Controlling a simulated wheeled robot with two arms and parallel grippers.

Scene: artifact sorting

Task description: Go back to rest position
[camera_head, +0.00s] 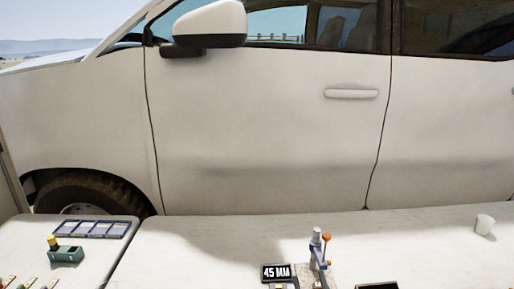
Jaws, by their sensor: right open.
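Neither of my grippers can be made out in the head view. The white tabletop (190,250) fills the lower part of the view. A small device with a grey upright cylinder, blue parts and an orange knob (318,248) stands near its front edge, on a speckled base. Beside it on the left is a black display (276,272) reading "45 MM". The lower parts of both are cut off by the bottom edge of the picture.
A white car (260,130) stands close behind the table. A blue-grey compartment tray (90,229) and a green device with a yellow knob (66,254) are at left. A white cup (484,224) is at right. A dark-framed object (377,286) is cut off at the bottom.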

